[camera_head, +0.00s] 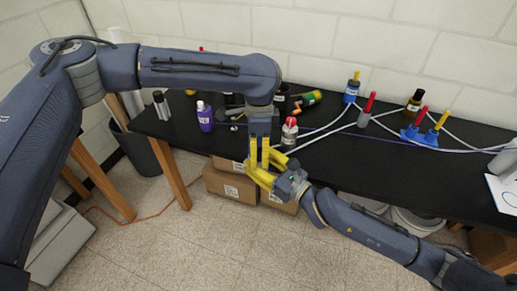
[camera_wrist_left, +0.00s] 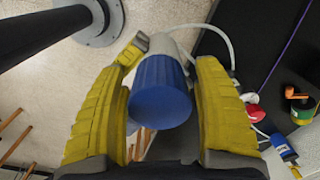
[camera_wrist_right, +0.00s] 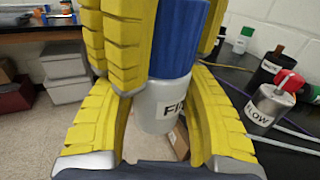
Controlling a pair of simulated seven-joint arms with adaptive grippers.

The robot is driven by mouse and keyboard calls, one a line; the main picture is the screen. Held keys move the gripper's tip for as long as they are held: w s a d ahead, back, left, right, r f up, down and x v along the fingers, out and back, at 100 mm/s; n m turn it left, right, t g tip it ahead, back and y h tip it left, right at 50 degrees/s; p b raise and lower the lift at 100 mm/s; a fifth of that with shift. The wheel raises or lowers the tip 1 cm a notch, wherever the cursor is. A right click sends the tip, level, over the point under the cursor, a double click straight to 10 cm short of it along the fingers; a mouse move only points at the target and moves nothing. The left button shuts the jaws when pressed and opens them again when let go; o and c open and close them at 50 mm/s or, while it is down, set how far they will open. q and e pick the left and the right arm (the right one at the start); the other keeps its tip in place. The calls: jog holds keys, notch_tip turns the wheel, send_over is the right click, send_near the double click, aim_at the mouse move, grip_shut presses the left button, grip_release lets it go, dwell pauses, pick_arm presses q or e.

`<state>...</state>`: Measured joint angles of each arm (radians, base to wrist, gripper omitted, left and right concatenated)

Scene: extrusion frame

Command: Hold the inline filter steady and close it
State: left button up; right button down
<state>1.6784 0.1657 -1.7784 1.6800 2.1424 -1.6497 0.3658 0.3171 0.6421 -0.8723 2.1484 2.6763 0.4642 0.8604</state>
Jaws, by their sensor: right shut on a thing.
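The inline filter has a blue ribbed cap (camera_wrist_left: 161,92) and a pale grey body (camera_wrist_right: 160,106) with a partly hidden label reading "FI". It stands upright between both grippers in the right wrist view. My right gripper (camera_head: 264,176) is shut on the grey body, its fingers on either side. My left gripper (camera_head: 259,155) comes from above, with its yellow fingers around the blue cap. In the left wrist view its fingers are spread, with narrow gaps beside the cap. The filter is mostly hidden by the fingers in the head view. I cannot tell whether cap and body are fully joined.
The black bench (camera_head: 330,160) lies behind the grippers. On it are a metal flow canister (camera_head: 289,133) with a red top, a purple bottle (camera_head: 205,116), a blue holder (camera_head: 420,136) and pale tubing. Cardboard boxes (camera_head: 229,185) sit on the floor below.

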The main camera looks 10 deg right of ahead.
pick_arm(q)
jog(key=c, duration=1.3)
jog(key=o, duration=1.3)
jog(key=shift+o, duration=0.2)
notch_tip(320, 180, up, 12)
jog(key=shift+d, duration=0.1)
